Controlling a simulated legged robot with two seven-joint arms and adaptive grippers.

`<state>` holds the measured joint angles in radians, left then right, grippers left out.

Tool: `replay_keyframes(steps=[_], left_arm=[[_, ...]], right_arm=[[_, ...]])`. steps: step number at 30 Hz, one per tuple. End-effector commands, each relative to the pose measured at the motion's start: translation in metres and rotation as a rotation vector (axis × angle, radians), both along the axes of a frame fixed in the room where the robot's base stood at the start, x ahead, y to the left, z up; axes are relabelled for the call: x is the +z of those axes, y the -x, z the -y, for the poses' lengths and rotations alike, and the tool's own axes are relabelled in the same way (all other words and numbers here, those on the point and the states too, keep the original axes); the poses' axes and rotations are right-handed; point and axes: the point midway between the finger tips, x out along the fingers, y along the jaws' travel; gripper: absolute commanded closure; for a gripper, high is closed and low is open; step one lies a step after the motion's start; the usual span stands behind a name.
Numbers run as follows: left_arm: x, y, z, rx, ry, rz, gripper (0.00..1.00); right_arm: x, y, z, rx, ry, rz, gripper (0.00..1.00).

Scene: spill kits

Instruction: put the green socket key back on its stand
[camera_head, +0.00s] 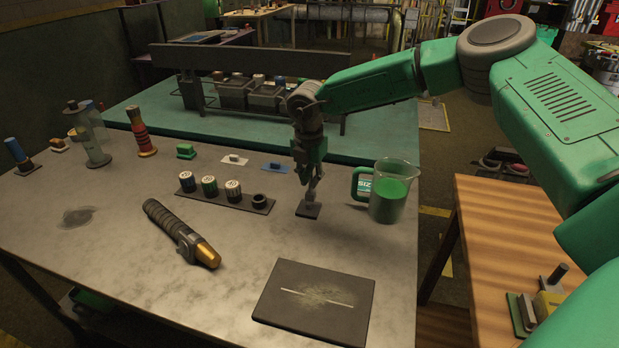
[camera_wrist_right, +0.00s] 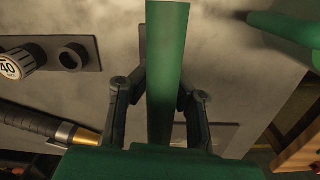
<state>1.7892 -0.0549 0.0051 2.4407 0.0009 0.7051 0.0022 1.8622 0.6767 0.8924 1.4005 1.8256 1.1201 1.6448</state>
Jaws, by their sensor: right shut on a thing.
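The green socket key (camera_wrist_right: 168,70) is a long green bar between the fingers of my right gripper in the right wrist view. My right gripper (camera_head: 311,180) is shut on it and points down in the head view. Directly below is a small dark square stand (camera_head: 308,211) on the grey table. The gripper hides much of the key in the head view, and I cannot tell whether the key touches the stand. My left gripper is not in view.
A dark rack (camera_head: 262,205) with several labelled cylinders lies to the left. A torch-like tool (camera_head: 180,233) and a black plate (camera_head: 315,300) lie nearer. A blue-handled tool (camera_head: 15,150) stands far left.

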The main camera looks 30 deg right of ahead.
Motion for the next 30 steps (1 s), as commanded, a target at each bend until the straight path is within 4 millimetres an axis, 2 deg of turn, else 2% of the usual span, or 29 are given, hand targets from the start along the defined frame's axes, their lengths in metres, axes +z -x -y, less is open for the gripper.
replay_keyframes(steps=[30], left_arm=[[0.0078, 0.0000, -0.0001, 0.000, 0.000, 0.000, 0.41]], right_arm=[[0.0011, 0.0011, 0.0033, 0.001, 0.000, 0.001, 1.00]])
